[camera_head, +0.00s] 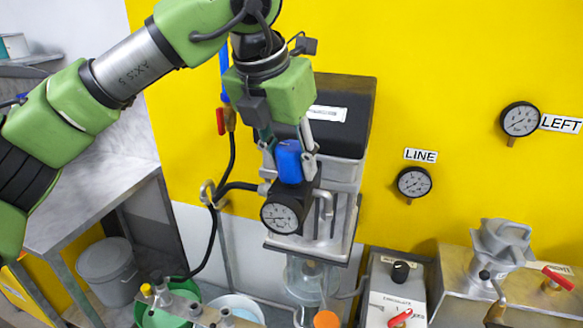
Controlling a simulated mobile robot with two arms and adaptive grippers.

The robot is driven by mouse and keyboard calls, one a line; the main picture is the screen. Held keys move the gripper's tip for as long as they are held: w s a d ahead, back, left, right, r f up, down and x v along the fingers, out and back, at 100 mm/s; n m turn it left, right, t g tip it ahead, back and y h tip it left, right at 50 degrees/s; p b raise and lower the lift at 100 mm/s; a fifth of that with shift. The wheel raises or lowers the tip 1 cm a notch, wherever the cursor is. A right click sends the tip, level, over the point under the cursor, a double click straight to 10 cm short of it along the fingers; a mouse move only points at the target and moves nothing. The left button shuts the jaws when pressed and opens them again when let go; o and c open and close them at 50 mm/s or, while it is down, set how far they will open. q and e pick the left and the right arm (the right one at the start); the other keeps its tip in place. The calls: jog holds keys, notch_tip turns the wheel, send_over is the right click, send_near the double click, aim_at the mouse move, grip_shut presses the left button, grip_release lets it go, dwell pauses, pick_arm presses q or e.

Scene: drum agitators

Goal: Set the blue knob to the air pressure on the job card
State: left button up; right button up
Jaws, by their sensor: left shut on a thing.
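The blue knob (289,161) sits on top of the regulator body, above its round white dial gauge (280,217). My left gripper (290,155) comes down from above and is shut on the knob, with a finger at each side of it. The gauge shows below the knob, but its numbers are too small to read. I cannot make out a job card in this view. My right gripper is not in view.
The LINE gauge (413,183) and the LEFT gauge (520,119) hang on the yellow wall to the right. A black hose (232,160) runs left of the regulator. A grey control box (396,285) and a metal clamp (500,245) stand lower right.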

pick_arm(q)
jog(key=shift+m+h, duration=0.4)
jog(key=shift+m, duration=0.6)
jog(key=m+g, duration=0.1)
jog(key=m, duration=0.1)
jog(key=shift+r+m+h, duration=0.15)
jog(key=shift+m+h, duration=0.15)
jog(key=shift+h, duration=0.1)
jog(key=m+g+p, duration=0.1)
jog(key=m, duration=0.1)
jog(key=m+p, duration=0.2)
jog(key=shift+r+m+g+h, duration=0.1)
jog(key=shift+m+g+h, duration=0.2)
jog(key=shift+g, duration=0.1)
jog(key=m+g+p, duration=0.2)
jog(key=m+p, duration=0.1)
jog(key=m, duration=0.1)
jog(key=shift+m, duration=0.3)
jog(key=m+g+p, duration=0.1)
jog(key=m+p, duration=0.2)
jog(key=m, duration=0.1)
jog(key=shift+g+p, duration=0.3)
jog(key=shift+p, duration=0.05)
jog(key=m+y+p, duration=0.1)
jog(key=m, duration=0.1)
jog(key=shift+m+g, duration=0.4)
jog(key=shift+m+y+p, duration=0.4)
jog(key=shift+m+p, duration=0.15)
jog(key=shift+m, duration=0.55)
